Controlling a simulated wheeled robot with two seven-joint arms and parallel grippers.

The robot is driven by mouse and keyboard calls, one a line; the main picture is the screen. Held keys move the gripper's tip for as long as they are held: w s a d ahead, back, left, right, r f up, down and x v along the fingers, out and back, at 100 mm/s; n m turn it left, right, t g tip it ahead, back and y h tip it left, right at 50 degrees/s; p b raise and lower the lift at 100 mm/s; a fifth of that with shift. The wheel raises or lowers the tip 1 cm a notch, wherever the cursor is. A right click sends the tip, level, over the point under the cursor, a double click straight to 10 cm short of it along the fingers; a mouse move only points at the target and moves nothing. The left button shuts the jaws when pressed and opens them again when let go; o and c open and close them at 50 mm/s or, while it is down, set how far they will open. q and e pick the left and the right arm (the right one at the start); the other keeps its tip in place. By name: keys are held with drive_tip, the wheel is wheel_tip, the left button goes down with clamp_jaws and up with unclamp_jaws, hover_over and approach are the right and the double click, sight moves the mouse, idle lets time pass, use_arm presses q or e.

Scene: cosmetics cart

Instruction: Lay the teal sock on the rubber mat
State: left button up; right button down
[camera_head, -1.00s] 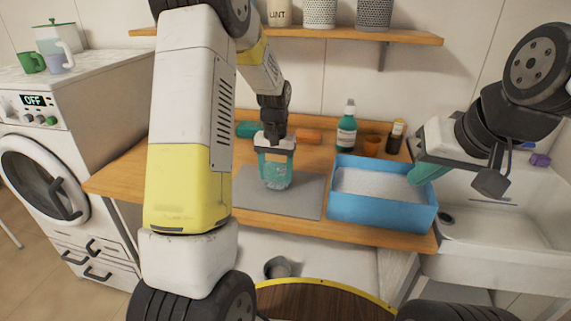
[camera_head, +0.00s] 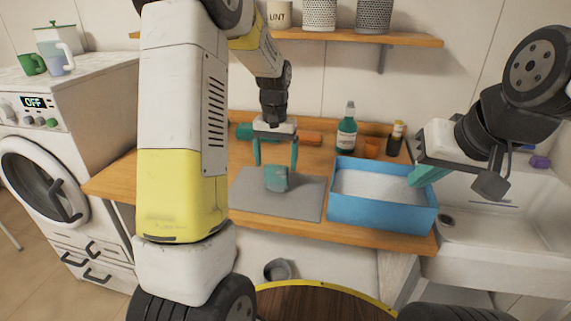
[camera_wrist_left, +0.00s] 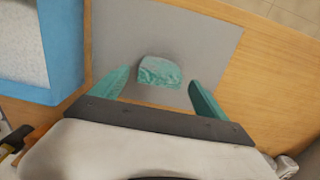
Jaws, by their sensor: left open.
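The teal sock (camera_head: 277,181), a small bunched bundle, lies on the grey rubber mat (camera_head: 300,206). In the left wrist view the sock (camera_wrist_left: 159,72) sits well inside the edges of the mat (camera_wrist_left: 215,35). My left gripper (camera_head: 275,163) is open just above the sock, with its teal fingers apart on either side of it. The left wrist view shows gaps between the sock and both fingers. My right gripper (camera_head: 427,174) hangs over the right end of the blue tub; whether its fingers are open is unclear.
A blue tub (camera_head: 375,211) with white contents stands right of the mat. A green bottle (camera_head: 347,130), an orange cup (camera_head: 372,147) and a dark bottle (camera_head: 395,138) stand behind it. A sink (camera_head: 490,235) is at right, a washing machine (camera_head: 50,150) at left.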

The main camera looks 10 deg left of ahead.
use_arm(q)
wheel_tip(320, 180, up, 7)
drive_tip(key=shift+f, duration=0.2)
drive_tip(key=s+r+t+h, duration=0.1)
drive_tip(key=s+r+t, duration=0.2)
drive_tip(key=s+r, duration=0.65)
drive_tip(key=s+d+t+h, duration=0.1)
drive_tip(key=s+d+t, duration=0.1)
drive_tip(key=s, duration=1.3)
drive_tip(key=shift+d+f+t, duration=0.2)
drive_tip(key=shift+f+t, duration=0.1)
drive_tip(key=shift+t, duration=0.3)
